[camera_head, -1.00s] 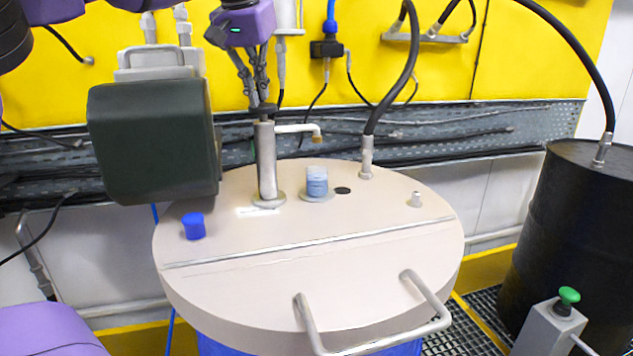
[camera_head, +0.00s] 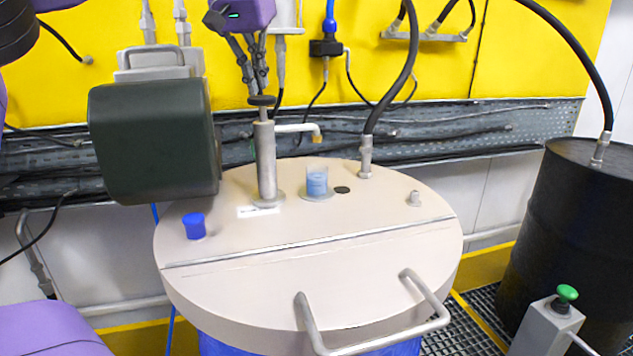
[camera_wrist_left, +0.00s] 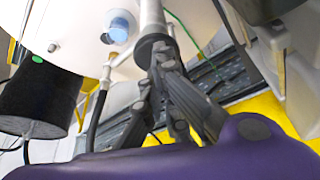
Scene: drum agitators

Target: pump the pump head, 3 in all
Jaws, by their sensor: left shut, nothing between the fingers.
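The pump (camera_head: 266,160) stands upright on the beige drum lid. Its dark round pump head (camera_head: 263,101) sits above the cylinder, with a short length of rod showing between. My left gripper (camera_head: 258,90) is shut and empty, pointing down with its fingertips right at the top of the pump head. In the left wrist view the fingertips (camera_wrist_left: 163,62) meet the dark pump head (camera_wrist_left: 152,46); I cannot tell whether they press on it. A bent spout with a brass tip (camera_head: 300,129) leaves the pump to the right. My right gripper is not seen.
A dark green motor housing (camera_head: 152,140) stands close left of the pump. On the lid (camera_head: 350,260) are a clear cup with blue contents (camera_head: 317,182), a blue cap (camera_head: 194,226) and a black hose (camera_head: 383,100). A black drum (camera_head: 570,230) stands at right.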

